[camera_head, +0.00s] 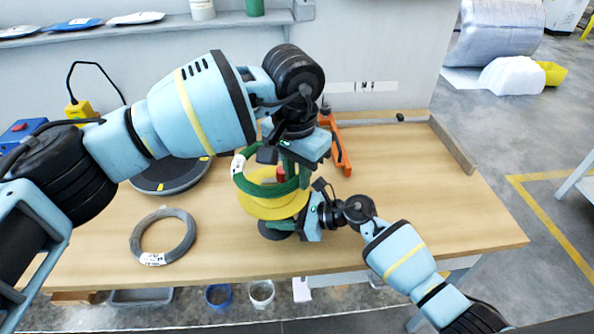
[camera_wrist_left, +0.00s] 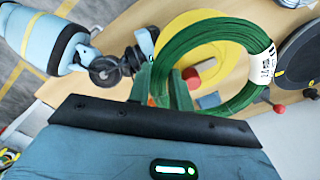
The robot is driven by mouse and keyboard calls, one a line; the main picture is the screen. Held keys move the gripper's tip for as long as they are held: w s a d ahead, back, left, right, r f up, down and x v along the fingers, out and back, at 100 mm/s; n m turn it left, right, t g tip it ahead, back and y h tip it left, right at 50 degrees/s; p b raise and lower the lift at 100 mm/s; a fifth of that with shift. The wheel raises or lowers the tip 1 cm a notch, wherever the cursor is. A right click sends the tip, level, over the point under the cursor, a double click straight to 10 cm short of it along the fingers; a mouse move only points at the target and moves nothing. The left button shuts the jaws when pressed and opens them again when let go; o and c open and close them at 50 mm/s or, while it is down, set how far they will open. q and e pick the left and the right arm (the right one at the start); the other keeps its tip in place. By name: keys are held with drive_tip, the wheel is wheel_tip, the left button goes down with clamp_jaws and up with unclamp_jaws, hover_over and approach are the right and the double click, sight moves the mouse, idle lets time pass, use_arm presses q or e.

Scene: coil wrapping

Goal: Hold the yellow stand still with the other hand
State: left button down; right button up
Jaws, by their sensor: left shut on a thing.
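The yellow stand (camera_head: 262,210) is a round yellow disc on the bench, near the middle of the head view; it also shows in the left wrist view (camera_wrist_left: 168,38). A green coil (camera_head: 246,185) with a white label sits over the disc, around its middle, and shows in the left wrist view (camera_wrist_left: 243,97). My left gripper (camera_head: 290,168) comes from above and is shut on the green coil at its right side. My right gripper (camera_head: 308,222) is at the stand's right front edge; its fingers are mostly hidden, so contact and closure are unclear.
A grey coil (camera_head: 137,240) lies on the bench (camera_head: 420,215) at the front left. A dark round turntable (camera_head: 170,177) is behind it. An orange tool (camera_head: 338,147) stands behind my left gripper. The bench's right side is clear.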

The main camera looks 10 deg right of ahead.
sight(297, 189)
use_arm(q)
drive_tip(key=shift+f, duration=0.1)
drive_tip(key=shift+f, duration=2.05)
drive_tip(key=c, duration=1.2)
unclamp_jaws()
drive_tip(key=r, duration=1.2)
drive_tip(key=shift+s+a, duration=0.2)
drive_tip(key=shift+s, duration=0.05)
use_arm(e)
drive_tip(key=o, duration=0.9)
drive_tip(key=shift+c, duration=0.2)
